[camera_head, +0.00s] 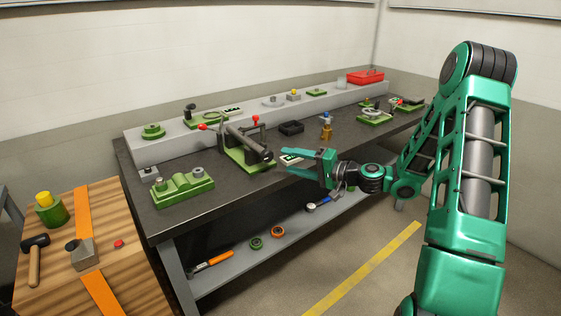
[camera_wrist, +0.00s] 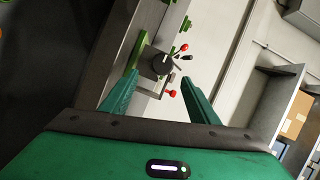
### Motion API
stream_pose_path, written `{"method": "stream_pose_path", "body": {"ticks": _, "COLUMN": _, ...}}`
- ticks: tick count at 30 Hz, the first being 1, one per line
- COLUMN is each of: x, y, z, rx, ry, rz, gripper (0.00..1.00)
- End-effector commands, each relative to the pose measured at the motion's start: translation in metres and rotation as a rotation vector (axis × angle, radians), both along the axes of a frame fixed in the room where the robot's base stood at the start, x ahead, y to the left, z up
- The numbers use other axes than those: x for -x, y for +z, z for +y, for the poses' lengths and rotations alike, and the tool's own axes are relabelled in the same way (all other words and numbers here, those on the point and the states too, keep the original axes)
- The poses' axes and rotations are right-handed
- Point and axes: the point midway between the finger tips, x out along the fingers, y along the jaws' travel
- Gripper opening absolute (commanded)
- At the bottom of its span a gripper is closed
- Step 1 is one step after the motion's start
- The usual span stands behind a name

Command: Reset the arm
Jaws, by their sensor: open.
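My gripper (camera_head: 300,163) is open, with its two green fingers spread and pointing left, beside the front edge of the dark workbench (camera_head: 215,190). A small white-topped item (camera_head: 291,159) shows between the fingers in the head view; I cannot tell whether it touches them. In the wrist view my gripper (camera_wrist: 160,98) has both fingers apart with nothing held. Beyond them is a green fixture with a dark cylinder and red knobs (camera_wrist: 162,64). In the head view this fixture (camera_head: 246,148) stands on the bench left of my gripper.
A green block fixture (camera_head: 183,188) sits at the bench's near left. A black tray (camera_head: 291,127) and a handwheel fixture (camera_head: 374,116) stand farther back. A grey raised ledge (camera_head: 170,149) runs along the wall. A wooden table (camera_head: 130,265) with a hammer (camera_head: 35,257) is at left. A lower shelf (camera_head: 225,268) holds tools.

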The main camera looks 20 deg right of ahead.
Motion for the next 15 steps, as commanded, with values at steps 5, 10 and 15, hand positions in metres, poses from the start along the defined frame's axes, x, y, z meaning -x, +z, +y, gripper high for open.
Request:
{"method": "stream_pose_path", "body": {"ticks": 5, "x": 0.0068, "y": 0.0008, "z": -0.0057, "rx": -0.002, "ry": 0.000, "rz": 0.001, "gripper": 0.55}}
{"method": "stream_pose_path", "body": {"ticks": 10, "x": 0.0071, "y": 0.0009, "z": -0.0058, "rx": -0.001, "ry": 0.000, "rz": 0.000, "gripper": 0.55}}
{"method": "stream_pose_path", "body": {"ticks": 15, "x": 0.0070, "y": 0.0010, "z": -0.0055, "rx": -0.001, "ry": 0.000, "rz": 0.000, "gripper": 0.55}}
